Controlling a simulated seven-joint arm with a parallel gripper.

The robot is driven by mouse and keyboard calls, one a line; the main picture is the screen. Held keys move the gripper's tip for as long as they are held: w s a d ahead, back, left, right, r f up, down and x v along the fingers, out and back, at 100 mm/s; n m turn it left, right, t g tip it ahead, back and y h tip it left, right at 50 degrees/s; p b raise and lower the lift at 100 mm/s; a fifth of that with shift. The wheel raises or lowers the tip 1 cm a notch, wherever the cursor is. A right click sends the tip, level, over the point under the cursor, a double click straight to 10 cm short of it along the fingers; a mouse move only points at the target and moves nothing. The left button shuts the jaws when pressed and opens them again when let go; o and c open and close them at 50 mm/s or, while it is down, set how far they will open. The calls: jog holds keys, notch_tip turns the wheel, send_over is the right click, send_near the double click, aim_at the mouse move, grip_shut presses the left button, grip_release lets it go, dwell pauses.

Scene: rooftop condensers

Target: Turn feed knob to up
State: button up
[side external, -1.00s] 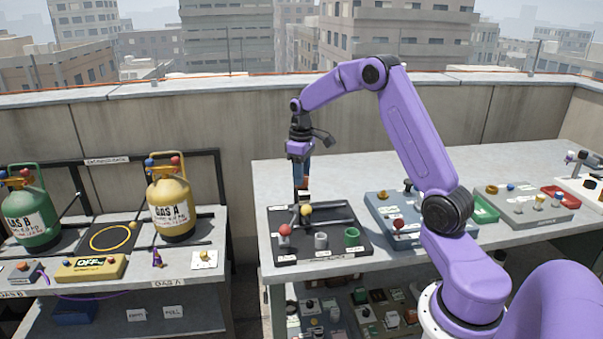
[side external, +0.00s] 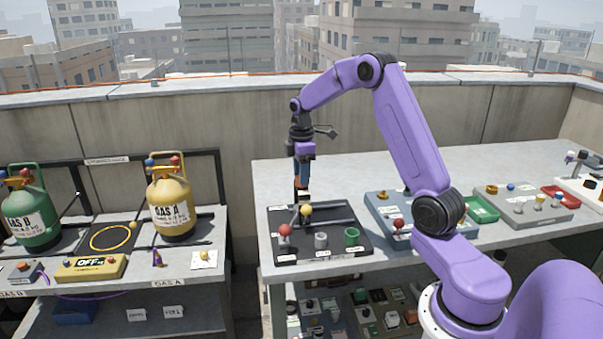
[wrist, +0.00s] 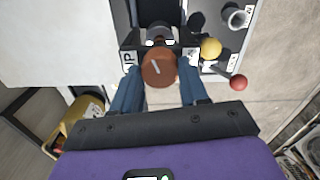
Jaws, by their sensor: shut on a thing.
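The feed knob (wrist: 158,68) is a round brown knob with a short white pointer line on top, seen from above in the wrist view. The line is tilted rather than square to the panel. A white label reading "UP" (wrist: 130,62) lies to its left, and another label, partly covered, lies to its right. My gripper (wrist: 160,80) has its blue fingers on both sides of the knob, shut on it. In the side view my gripper (side external: 302,174) points straight down over the dark panel (side external: 350,240); the knob's pointer cannot be read there.
A yellow ball-topped lever (side external: 306,210) stands close to my gripper. A red ball (side external: 285,230), a grey cup (side external: 321,240) and a green cup (side external: 352,236) stand along the panel's front. A blue-grey control box (side external: 378,207) lies to the right.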

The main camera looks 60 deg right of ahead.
jog(key=shift+r+n, duration=0.1)
jog(key=shift+n, duration=1)
jog(key=o, duration=1.1)
jog(key=shift+c, duration=0.2)
notch_tip(320, 180, up, 17)
jog(key=shift+r, duration=0.2)
